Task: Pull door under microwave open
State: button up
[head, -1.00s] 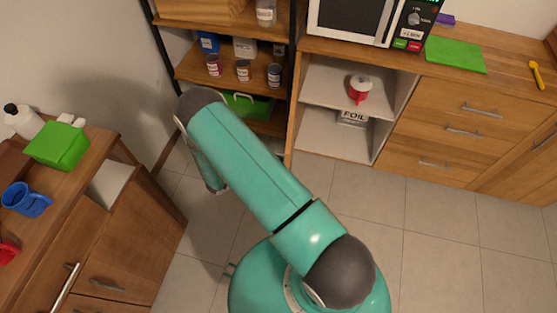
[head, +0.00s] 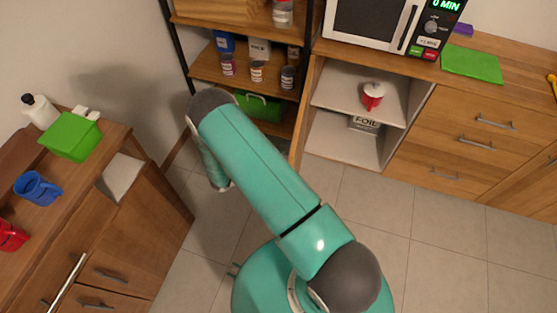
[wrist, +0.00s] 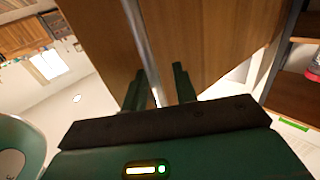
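The cabinet under the microwave (head: 372,22) stands open, showing two white shelves. Its wooden door (head: 303,115) shows nearly edge-on at the left of the opening, swung out toward the shelf rack. In the wrist view the door's wooden face (wrist: 205,40) fills the middle, with a long metal bar handle (wrist: 138,35) running down it. My gripper (wrist: 160,88) is open, with one dark green finger on each side of the handle's lower end. I cannot tell whether either finger touches the handle. In the head view my gripper is hidden behind my arm.
A black-framed rack (head: 180,60) with jars and a green crate (head: 262,106) stands close left of the door. Another counter (head: 120,140) is at the left. The tiled floor (head: 370,205) at right is clear.

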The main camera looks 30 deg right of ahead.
jog(key=shift+s+a, duration=0.1)
jog(key=w+a, duration=0.1)
jog(key=a, duration=1.2)
jog(key=shift+a, duration=0.4)
